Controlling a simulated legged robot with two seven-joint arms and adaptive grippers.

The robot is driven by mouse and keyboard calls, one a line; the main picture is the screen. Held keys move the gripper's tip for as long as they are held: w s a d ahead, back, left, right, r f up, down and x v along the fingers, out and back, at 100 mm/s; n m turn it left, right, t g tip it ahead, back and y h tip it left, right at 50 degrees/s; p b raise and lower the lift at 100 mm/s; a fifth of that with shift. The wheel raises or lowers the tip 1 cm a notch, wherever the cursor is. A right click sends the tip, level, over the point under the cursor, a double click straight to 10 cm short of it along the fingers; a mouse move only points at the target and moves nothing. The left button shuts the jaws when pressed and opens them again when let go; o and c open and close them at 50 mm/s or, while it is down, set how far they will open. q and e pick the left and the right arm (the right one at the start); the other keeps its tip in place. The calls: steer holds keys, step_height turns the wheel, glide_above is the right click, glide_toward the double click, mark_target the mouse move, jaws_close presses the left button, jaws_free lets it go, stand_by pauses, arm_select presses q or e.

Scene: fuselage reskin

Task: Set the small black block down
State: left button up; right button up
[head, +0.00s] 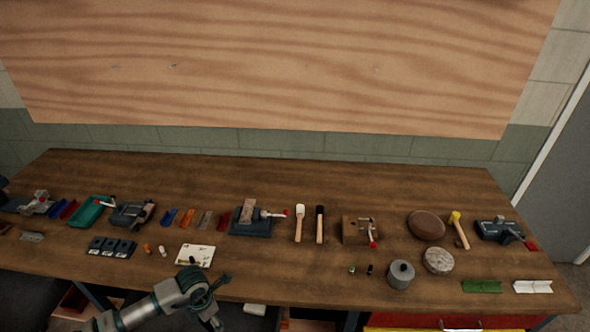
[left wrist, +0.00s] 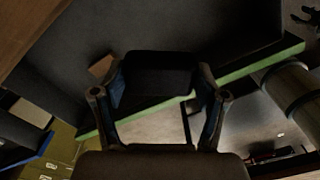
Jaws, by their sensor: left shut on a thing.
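In the left wrist view, my left gripper (left wrist: 162,88) is shut on a small black block (left wrist: 158,72), which spans the gap between its two fingers. In the head view, my left gripper (head: 208,292) is at the front edge of the workbench (head: 300,277), just in front of a white speckled plate (head: 195,255). I cannot make out the block against the dark gripper there. The wrist view shows dark surfaces and a green-edged panel (left wrist: 255,68) beyond the block. I cannot tell any contact with them. My right gripper is not in the head view.
Right of my gripper, the bench front is clear up to a grey metal cylinder (head: 400,276) and two small pieces. A set of dark blocks (head: 112,247) lies left of the plate. Mallets (head: 299,223), clamps and coloured strips fill the middle row.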

arm_select(q)
steer(key=m, duration=0.3)
steer(key=d+r+m, duration=0.1)
steer(key=m, duration=0.1)
steer(key=shift+w, duration=0.4)
steer(key=m, duration=0.2)
steer(key=shift+w+d+r+m+b, duration=0.2)
steer(key=shift+d+m+b, duration=0.1)
steer(key=shift+m+b, duration=0.1)
steer(key=d+r+m, duration=0.1)
steer(key=m, duration=0.6)
steer(key=w+d+r+m+b, duration=0.1)
steer(key=m, duration=0.5)
steer(key=w+d+r+m, duration=0.1)
steer(key=r+m, duration=0.1)
steer(key=m, duration=0.5)
steer(key=shift+d+m, duration=0.3)
steer(key=shift+d, duration=0.05)
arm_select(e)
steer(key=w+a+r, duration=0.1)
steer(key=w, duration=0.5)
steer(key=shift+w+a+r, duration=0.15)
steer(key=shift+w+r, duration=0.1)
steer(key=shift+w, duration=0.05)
